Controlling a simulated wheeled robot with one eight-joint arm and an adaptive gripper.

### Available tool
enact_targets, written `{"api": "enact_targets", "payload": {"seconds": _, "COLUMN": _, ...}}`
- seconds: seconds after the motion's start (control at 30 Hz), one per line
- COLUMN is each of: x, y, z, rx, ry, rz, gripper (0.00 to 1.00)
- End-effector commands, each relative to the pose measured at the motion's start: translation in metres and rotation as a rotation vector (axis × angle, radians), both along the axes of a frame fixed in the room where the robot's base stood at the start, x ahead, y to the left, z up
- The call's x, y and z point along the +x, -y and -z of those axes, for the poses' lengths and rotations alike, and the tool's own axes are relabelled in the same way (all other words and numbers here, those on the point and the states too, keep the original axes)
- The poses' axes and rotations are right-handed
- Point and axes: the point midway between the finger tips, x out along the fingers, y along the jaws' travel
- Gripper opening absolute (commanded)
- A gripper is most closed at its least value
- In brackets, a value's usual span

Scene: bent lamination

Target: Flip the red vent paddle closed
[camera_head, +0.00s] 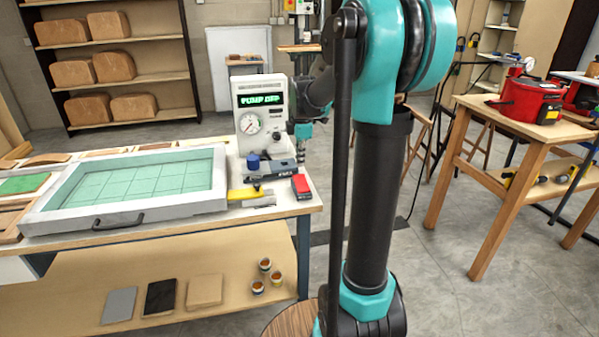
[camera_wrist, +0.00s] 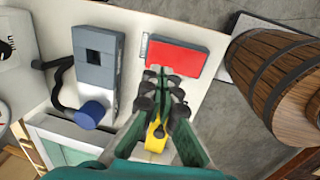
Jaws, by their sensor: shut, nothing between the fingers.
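The red vent paddle (camera_head: 301,186) sits at the right front corner of the bench, beside the pump unit. In the wrist view the paddle (camera_wrist: 178,57) is a flat red block on a grey base, with a small white label at its left end. I cannot tell its tilt for certain. My gripper (camera_wrist: 163,76) is shut and empty, its fingertips in front of the paddle's near long edge in the wrist view. Whether they touch it cannot be told. In the head view my wrist hangs above and behind the paddle.
A grey valve block (camera_wrist: 97,65) and blue knob (camera_wrist: 92,115) with a black hose lie left of the paddle. The white pump (camera_head: 262,115) reads "PUMP OFF". A framed press (camera_head: 125,190) fills the bench's left. A barrel (camera_wrist: 270,75) stands off the bench's edge.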

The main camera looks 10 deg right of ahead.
Motion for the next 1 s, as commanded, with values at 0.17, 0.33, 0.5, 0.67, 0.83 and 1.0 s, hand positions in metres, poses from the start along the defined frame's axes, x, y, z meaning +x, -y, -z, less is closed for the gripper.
{"api": "enact_targets", "payload": {"seconds": 0.17, "x": 0.004, "y": 0.000, "z": 0.030, "rx": 0.000, "ry": 0.000, "rz": 0.000, "gripper": 0.00}}
{"api": "enact_targets", "payload": {"seconds": 0.33, "x": 0.006, "y": 0.000, "z": 0.046, "rx": 0.000, "ry": 0.000, "rz": 0.000, "gripper": 0.00}}
{"api": "enact_targets", "payload": {"seconds": 0.5, "x": 0.007, "y": 0.000, "z": 0.051, "rx": 0.000, "ry": 0.000, "rz": 0.000, "gripper": 0.00}}
{"api": "enact_targets", "payload": {"seconds": 0.67, "x": 0.007, "y": 0.000, "z": 0.051, "rx": 0.000, "ry": 0.000, "rz": 0.000, "gripper": 0.00}}
{"api": "enact_targets", "payload": {"seconds": 0.83, "x": 0.008, "y": 0.000, "z": 0.052, "rx": 0.000, "ry": -0.007, "rz": 0.000, "gripper": 0.00}}
{"api": "enact_targets", "payload": {"seconds": 1.0, "x": 0.012, "y": 0.000, "z": 0.058, "rx": -0.001, "ry": -0.072, "rz": 0.000, "gripper": 0.00}}
